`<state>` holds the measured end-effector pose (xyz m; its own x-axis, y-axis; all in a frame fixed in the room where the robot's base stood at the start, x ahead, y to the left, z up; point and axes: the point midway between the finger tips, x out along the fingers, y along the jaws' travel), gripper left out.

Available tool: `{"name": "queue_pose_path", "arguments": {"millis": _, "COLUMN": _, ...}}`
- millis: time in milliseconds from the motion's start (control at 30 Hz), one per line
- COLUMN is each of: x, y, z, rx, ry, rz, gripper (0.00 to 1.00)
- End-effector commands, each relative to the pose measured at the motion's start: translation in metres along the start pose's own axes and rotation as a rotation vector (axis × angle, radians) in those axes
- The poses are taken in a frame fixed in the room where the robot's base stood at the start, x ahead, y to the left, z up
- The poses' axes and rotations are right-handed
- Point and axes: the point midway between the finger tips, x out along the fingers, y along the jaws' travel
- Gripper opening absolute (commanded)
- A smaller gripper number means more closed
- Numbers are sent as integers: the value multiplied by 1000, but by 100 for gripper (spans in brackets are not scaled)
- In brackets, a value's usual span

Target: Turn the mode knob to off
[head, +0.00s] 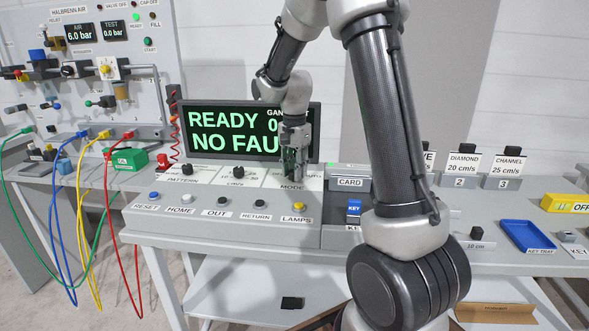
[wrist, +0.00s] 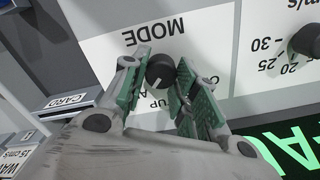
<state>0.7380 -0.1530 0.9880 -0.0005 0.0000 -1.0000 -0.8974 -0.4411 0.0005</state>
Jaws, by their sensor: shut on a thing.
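The mode knob (wrist: 160,72) is a small round dark knob on the white console panel, above the word MODE, which appears upside down in the wrist view. A pale pointer line on it points down and slightly left in that view. The dial labels are mostly hidden by my fingers; only a few letters, such as UP, show. My gripper (wrist: 162,78) has its green-padded fingers on both sides of the knob, shut on it. In the head view, my gripper (head: 293,162) reaches down to the panel at the MODE label (head: 291,187), and hides the knob.
A screen (head: 228,130) reading READY, NO FAU stands right behind my gripper. Other dark knobs (head: 238,172) sit to the left, and buttons (head: 254,203) line the front. A card slot (head: 350,183) and a blue key tray (head: 527,235) are to the right.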

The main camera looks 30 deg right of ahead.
Motion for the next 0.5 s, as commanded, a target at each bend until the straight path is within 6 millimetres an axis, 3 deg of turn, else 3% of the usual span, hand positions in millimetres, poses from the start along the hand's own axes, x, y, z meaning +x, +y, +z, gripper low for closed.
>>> {"name": "queue_pose_path", "arguments": {"millis": 267, "x": 0, "y": 0, "z": 0, "rx": -70, "ry": 0, "rz": -1, "gripper": 5}}
{"name": "queue_pose_path", "arguments": {"millis": 500, "x": 0, "y": -1, "z": 0, "rx": -240, "ry": 0, "rz": -1, "gripper": 5}}
